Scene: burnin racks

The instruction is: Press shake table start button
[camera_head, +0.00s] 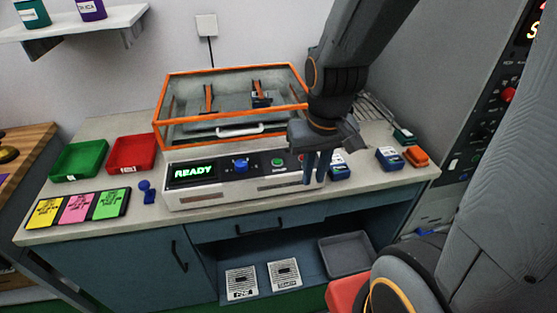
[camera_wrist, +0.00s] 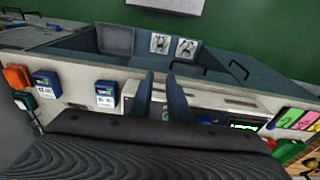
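The shake table (camera_head: 185,190) stands on the bench, with an orange-framed clear enclosure above a pale control panel. Its screen (camera_head: 194,172) reads READY in green. On the panel are a blue knob (camera_head: 240,166), a green button (camera_head: 278,162) and, farther right, a red button (camera_head: 301,158) partly covered by my gripper. My gripper (camera_head: 317,181) points down at the panel's right end, right of the green button. In the wrist view my gripper (camera_wrist: 160,74) has its two fingers apart with nothing between the tips. A small green spot shows between them; contact cannot be told.
Blue boxes (camera_head: 389,158) and an orange item (camera_head: 416,157) lie on the bench to the right. Green (camera_head: 80,159) and red (camera_head: 132,154) trays, coloured cards (camera_head: 75,208) and a small blue object (camera_head: 147,192) lie left. An open shelf below holds a grey bin (camera_head: 347,255).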

